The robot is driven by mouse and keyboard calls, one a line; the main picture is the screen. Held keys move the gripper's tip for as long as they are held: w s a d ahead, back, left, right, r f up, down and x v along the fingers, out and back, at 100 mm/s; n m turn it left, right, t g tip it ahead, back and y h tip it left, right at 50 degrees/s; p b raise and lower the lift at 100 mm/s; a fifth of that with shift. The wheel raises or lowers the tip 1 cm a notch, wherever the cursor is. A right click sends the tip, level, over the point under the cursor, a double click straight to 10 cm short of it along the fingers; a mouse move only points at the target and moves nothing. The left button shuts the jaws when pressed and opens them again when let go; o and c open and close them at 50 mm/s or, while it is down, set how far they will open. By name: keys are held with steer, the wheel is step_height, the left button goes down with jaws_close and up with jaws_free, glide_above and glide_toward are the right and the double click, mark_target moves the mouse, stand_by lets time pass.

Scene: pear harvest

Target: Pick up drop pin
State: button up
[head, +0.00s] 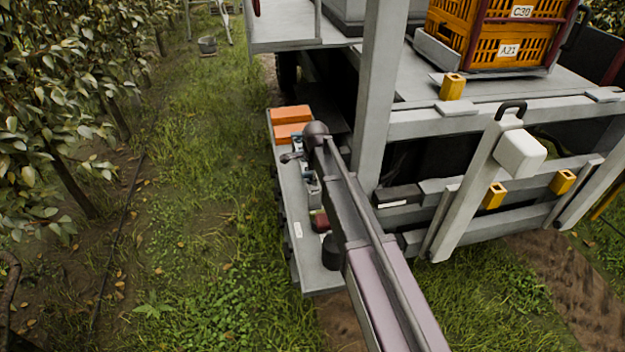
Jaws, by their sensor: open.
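My arm reaches up from the bottom right in the head view, over a grey side shelf (305,252) on the machine. My gripper (291,157) is at the arm's far end, small and dark above the shelf, and appears open. Its fingertips are hard to make out, and I see nothing held in it. I cannot clearly pick out a drop pin. Small blue, white and grey parts lie close to the gripper, partly hidden by my arm, and I cannot tell what they are.
Orange blocks (291,122) sit at the shelf's far end. A dark red item (320,221) lies nearer, beside my arm. A grey post (379,95) and rails stand right of the arm. Orange crates (508,40) are on the deck. Grass and trees (60,110) lie left.

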jaws_close()
steer(key=shift+r, duration=0.15)
stand_by(0.4)
step_height(320, 180, up, 7)
steer(key=p, duration=0.7)
steer(key=shift+f, duration=0.2)
steer(key=shift+r+p, duration=1.5)
steer(key=shift+r, duration=0.05)
step_height(320, 180, up, 7)
steer(key=p, duration=0.7)
